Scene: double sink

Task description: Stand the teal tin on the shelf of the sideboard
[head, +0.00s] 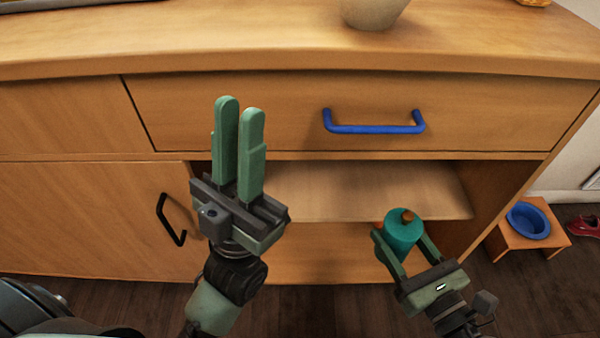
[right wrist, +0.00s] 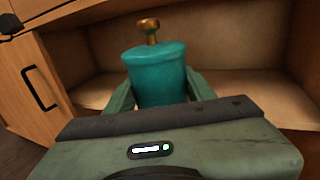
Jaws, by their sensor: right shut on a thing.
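The teal tin (head: 403,233) has a lid with a copper-brown knob and is upright or nearly so. My right gripper (head: 404,245) is shut on its sides, and the right wrist view shows the tin (right wrist: 158,75) between the fingers. The sideboard (head: 300,55) has an open bay under its drawer, with a bare wooden shelf (head: 345,190). In the head view the tin overlaps the shelf's front edge at the right; whether they touch cannot be told. My left gripper (head: 240,108) points up before the drawer, empty, its fingers close together.
A blue handle (head: 375,127) sticks out from the drawer above the bay. A black handle (head: 170,220) is on the door at left. A pale pot (head: 373,12) stands on top. A small stool (head: 515,240) with a blue bowl (head: 528,220) stands at right.

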